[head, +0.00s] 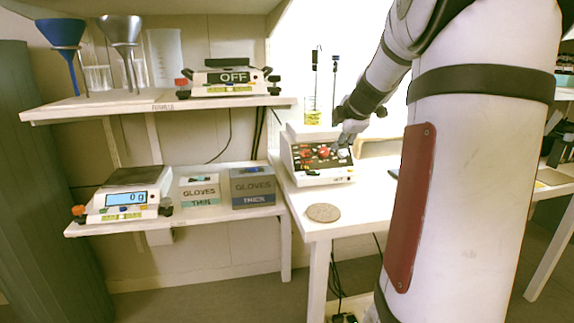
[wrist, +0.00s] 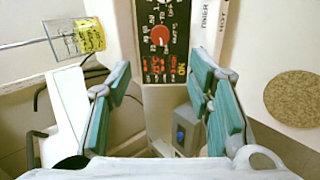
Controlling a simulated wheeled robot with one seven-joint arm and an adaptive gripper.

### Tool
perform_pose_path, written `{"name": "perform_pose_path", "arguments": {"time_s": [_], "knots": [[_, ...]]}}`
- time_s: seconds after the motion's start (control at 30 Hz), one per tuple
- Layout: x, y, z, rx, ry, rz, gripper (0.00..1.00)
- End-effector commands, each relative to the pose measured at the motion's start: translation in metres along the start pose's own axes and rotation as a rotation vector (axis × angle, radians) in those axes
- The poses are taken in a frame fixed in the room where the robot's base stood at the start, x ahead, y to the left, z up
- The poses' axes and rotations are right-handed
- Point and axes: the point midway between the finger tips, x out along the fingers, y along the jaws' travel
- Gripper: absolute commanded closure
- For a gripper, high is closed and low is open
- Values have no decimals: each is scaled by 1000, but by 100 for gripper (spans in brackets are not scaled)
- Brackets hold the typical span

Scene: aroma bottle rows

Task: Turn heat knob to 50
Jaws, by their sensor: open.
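The hot plate device (head: 330,176) is a white box with a black control panel, standing on the right-hand table. In the wrist view its panel shows a red knob (wrist: 160,36) ringed by markings, with red digits (wrist: 158,68) beside it. Which knob is heat, and its setting, I cannot read. My gripper (wrist: 161,62) is open, its teal pads on either side of the lower panel, with nothing between them. The red knob lies beyond the fingertips, apart from them. In the head view my gripper (head: 345,143) is at the panel's right side and hides part of it.
A round cork mat (head: 323,212) lies on the table in front of the device. A yellow-labelled beaker (head: 312,117) stands behind it. A scale (head: 125,195) and glove boxes (head: 253,188) sit on the lower left shelf.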

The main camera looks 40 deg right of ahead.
Motion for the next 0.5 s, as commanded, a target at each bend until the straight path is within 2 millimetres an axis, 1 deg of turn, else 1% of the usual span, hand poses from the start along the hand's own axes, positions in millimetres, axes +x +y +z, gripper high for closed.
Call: {"name": "perform_pose_path", "arguments": {"time_s": [0.03,0.13,0.23,0.5], "knots": [[3,-1,3,-2,-2,2,53],[10,0,3,-7,-2,3,53],[24,0,3,-7,0,1,53],[77,-1,2,-6,0,0,53]]}}
